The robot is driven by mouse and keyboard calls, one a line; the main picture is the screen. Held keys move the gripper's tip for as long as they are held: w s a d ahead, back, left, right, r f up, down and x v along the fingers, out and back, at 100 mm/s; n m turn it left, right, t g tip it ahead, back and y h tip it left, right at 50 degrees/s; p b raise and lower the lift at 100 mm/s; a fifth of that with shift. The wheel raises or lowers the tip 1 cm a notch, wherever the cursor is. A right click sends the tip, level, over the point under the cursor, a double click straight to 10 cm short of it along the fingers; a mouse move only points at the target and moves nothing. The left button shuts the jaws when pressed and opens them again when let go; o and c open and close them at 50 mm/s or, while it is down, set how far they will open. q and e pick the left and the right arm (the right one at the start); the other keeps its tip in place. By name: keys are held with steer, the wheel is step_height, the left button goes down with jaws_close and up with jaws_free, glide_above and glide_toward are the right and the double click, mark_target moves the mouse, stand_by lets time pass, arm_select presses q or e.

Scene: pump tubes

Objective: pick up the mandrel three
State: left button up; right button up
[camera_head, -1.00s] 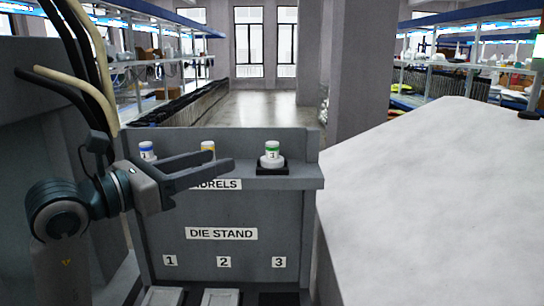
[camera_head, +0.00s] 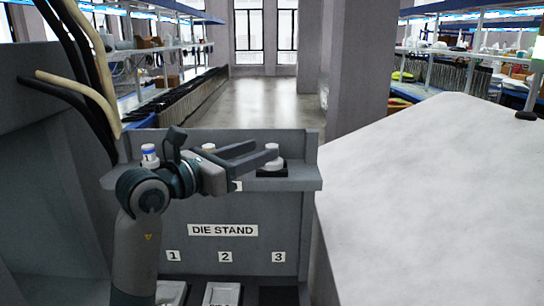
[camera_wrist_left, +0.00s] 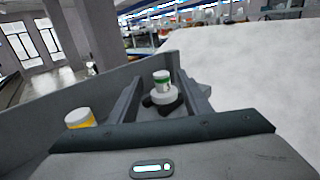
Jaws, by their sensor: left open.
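My right gripper is not in view.
A blue-banded mandrel (camera_head: 149,155) stands at the shelf's left end. A yellow-banded mandrel (camera_wrist_left: 80,118) stands left of the gripper. The die stand panel (camera_head: 225,200) drops below the shelf. A white tabletop (camera_head: 430,190) lies to the right.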

mark_target(272, 145)
arm_select(q)
steer(key=shift+w+d+p, duration=0.3)
steer(key=shift+p, duration=0.1)
steer(key=p+x, duration=0.2)
steer(key=x, duration=0.1)
steer(key=shift+w+d+f, duration=0.15)
steer(key=shift+w+d, duration=0.05)
steer(key=shift+d, duration=0.15)
steer(key=shift+w+d+f, duration=0.1)
steer(key=shift+w+d, duration=0.1)
steer(key=shift+c, duration=0.2)
jaws_close()
